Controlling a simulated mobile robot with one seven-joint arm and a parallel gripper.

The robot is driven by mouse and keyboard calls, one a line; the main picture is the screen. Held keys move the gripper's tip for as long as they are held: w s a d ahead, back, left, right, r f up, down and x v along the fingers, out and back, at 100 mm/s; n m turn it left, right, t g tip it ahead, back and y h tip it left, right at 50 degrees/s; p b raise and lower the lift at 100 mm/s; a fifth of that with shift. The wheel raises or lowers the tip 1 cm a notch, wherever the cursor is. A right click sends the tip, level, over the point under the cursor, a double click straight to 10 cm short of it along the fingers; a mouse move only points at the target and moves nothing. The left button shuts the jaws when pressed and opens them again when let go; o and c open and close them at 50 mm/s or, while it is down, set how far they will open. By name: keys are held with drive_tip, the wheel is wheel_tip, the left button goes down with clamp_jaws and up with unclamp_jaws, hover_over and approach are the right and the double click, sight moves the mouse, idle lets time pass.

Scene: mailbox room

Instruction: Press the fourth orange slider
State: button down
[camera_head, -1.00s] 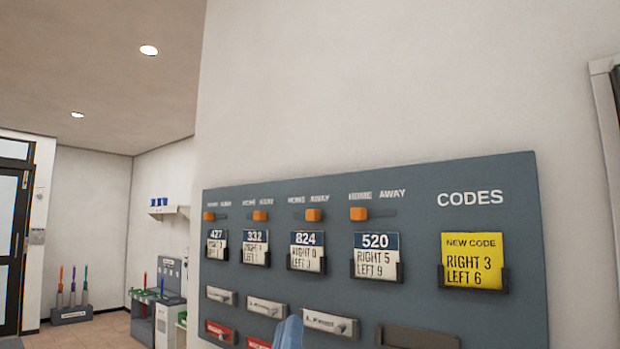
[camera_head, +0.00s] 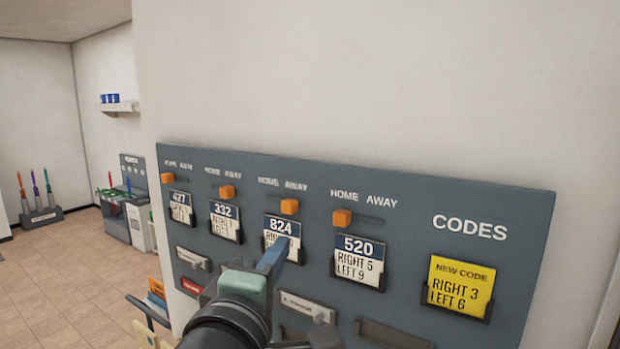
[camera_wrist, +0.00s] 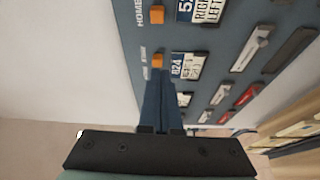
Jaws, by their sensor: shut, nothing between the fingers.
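The fourth orange slider (camera_head: 342,218) sits at the left, HOME end of its slot above the 520 card (camera_head: 360,258). It also shows at the top of the wrist view (camera_wrist: 157,14). The third orange slider (camera_head: 290,206) is toward AWAY, above the 824 card (camera_head: 275,236); the wrist view shows it just beyond my fingertips (camera_wrist: 157,60). My gripper (camera_head: 280,246) is shut and empty, its blue fingers pointing up at the panel. In the head view its tips overlap the 824 card, below and left of the fourth slider. Contact cannot be told.
The grey panel (camera_head: 415,215) carries two more orange sliders, at 427 (camera_head: 168,178) and 332 (camera_head: 227,191). A yellow code card (camera_head: 459,286) is at the right. Lower handles and card holders lie near my gripper. The wall above the panel is clear.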

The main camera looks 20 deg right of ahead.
sight(328, 210)
drive_tip(key=shift+w+d+r+n+g+p, duration=0.2)
drive_tip(key=shift+w+r+n+g+p, duration=0.1)
drive_tip(key=shift+w+r+p, duration=0.2)
drive_tip(key=shift+s, duration=0.15)
drive_tip(key=p+x, duration=0.1)
drive_tip(key=x, duration=0.2)
drive_tip(key=p+x, duration=0.1)
drive_tip(key=x, duration=0.2)
drive_tip(key=p+x, duration=0.2)
drive_tip(key=x, duration=0.2)
drive_tip(key=shift+d+r, duration=0.1)
drive_tip(key=shift+r, duration=0.25)
drive_tip(key=s+d+p, duration=0.2)
drive_tip(key=shift+s, duration=0.3)
drive_tip(key=shift+s+d+f, duration=0.15)
drive_tip(key=shift+s+d, duration=0.05)
drive_tip(key=shift+s, duration=0.15)
